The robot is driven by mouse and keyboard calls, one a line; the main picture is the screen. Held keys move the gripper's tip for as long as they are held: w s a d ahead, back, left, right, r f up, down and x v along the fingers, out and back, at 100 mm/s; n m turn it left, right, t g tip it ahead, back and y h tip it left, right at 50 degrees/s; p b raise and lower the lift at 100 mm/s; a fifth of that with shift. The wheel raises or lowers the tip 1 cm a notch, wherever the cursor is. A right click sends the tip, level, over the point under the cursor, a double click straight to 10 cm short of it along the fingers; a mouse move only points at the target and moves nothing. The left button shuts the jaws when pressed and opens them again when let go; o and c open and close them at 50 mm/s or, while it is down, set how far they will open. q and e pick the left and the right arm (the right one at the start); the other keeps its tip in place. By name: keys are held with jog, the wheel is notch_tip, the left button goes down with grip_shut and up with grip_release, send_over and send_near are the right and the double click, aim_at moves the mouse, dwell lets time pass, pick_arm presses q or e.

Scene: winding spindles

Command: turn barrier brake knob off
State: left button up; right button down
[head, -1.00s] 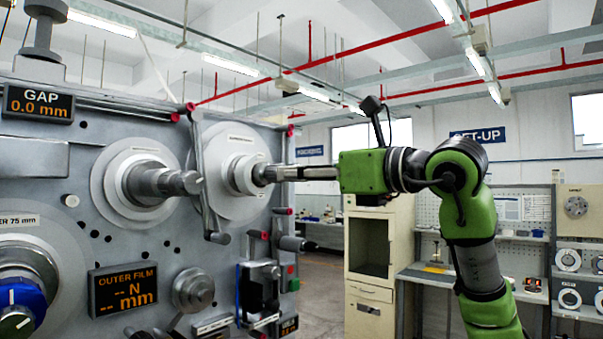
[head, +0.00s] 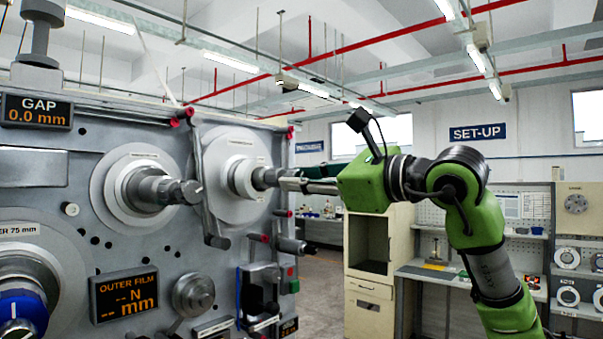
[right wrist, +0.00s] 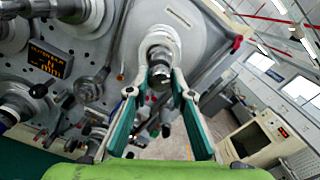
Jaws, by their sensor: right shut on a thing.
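The barrier brake knob (head: 262,178) is a dark knob on the end of a light spindle with a large round grey disc (head: 233,145) behind it on the machine's grey panel. My right gripper (head: 276,178) reaches it from the right and is shut on it. In the right wrist view the two teal-sided fingers of the gripper (right wrist: 158,78) stand on either side of the knob (right wrist: 159,75), and the view looks tilted. The fingers partly hide the knob. My left gripper is not in view.
Another spindle (head: 160,187) juts from the panel to the left. A vertical grey bar (head: 203,175) stands just left of the disc. Below are a display reading OUTER FILM (head: 123,289) and a round grey knob (head: 193,293). A cream cabinet (head: 368,260) stands behind my arm.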

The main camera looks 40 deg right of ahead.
jog(key=shift+n+p, duration=0.8)
jog(key=shift+n, duration=2.7)
jog(key=c, duration=1.8)
grip_release()
